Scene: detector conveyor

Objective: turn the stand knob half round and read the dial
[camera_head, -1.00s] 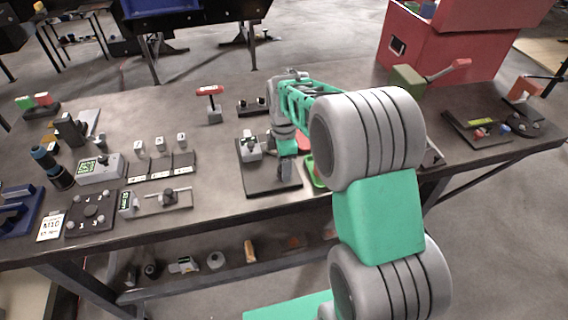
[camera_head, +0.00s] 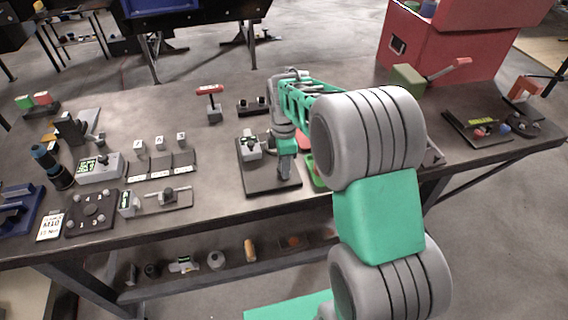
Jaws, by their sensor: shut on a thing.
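The stand is a dark square plate (camera_head: 256,181) near the middle of the bench. A small grey block with a pale dial face (camera_head: 250,144) stands on its back left part; the dial is too small to read. My gripper (camera_head: 284,176) points down over the right part of the plate, to the right of the dial block. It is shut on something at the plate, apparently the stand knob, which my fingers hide. My arm reaches in from the right and covers part of the bench behind.
A green tray (camera_head: 318,178) lies close right of my gripper, partly behind my arm. A red-topped tool (camera_head: 210,92) stands behind the plate. The bench is clear in front of the plate.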

